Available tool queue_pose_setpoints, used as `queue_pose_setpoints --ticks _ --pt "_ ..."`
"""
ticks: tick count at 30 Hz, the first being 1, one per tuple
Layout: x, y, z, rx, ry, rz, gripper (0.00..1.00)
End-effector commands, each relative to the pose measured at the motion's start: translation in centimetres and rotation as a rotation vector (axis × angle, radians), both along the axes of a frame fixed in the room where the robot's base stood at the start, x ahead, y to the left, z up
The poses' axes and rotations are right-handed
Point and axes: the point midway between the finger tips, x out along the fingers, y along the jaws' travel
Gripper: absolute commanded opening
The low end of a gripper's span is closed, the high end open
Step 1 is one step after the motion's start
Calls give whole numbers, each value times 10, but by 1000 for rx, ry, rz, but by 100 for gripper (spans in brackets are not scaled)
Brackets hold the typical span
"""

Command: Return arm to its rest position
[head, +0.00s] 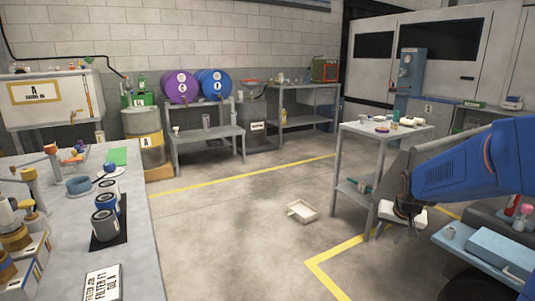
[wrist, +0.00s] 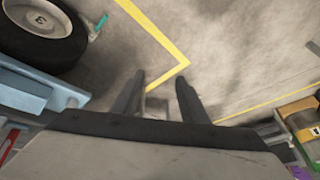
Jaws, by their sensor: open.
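My gripper (head: 403,212) is at the right of the head view, at the end of my blue arm, beside the lower part of a grey cart (head: 365,190). In the wrist view my gripper (wrist: 160,80) shows two dark fingers spread apart with nothing between them. Below the fingers I see bare floor with a yellow line (wrist: 160,45). The fingertips touch nothing that I can see.
A pale tray (head: 302,211) lies on the open floor. A bench (head: 140,240) with cans stands at the left. A light blue surface (head: 470,245) is at lower right. A wheel (wrist: 45,28) shows in the wrist view.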

Motion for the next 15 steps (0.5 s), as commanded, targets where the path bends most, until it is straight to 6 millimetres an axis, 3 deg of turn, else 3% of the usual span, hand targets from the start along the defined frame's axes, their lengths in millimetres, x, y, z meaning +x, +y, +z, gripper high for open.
queue_pose_setpoints --ticks 6,15 --pt "-60 33 34 -19 1 79 40" --pt "-145 68 60 -49 6 183 40"
